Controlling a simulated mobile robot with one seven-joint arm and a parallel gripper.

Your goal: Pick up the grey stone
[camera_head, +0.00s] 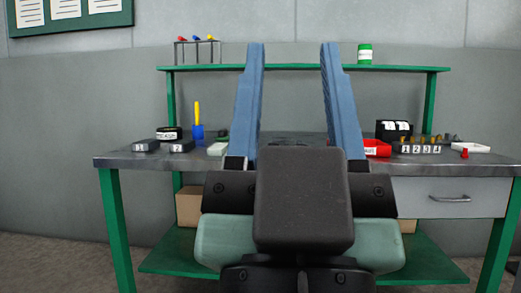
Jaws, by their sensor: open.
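My gripper (292,50) fills the middle of the head view, with its two blue fingers pointing up and spread wide apart. It is open, and nothing shows between the fingers. Behind it stands a workbench with a grey metal top (125,160). I cannot clearly pick out a grey stone. Two dark grey blocks, a left one (145,145) and a right one (182,146) with a white label, lie at the left of the bench top. A pale greenish block (217,149) lies near the left finger, partly hidden. My gripper and wrist hide the middle of the bench top.
A yellow-handled tool stands in a blue holder (197,132). On the right are a red tray (378,148), a numbered rack (420,148) and a white tray (471,147). A green shelf (300,67) spans the back, carrying a green jar (365,54).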

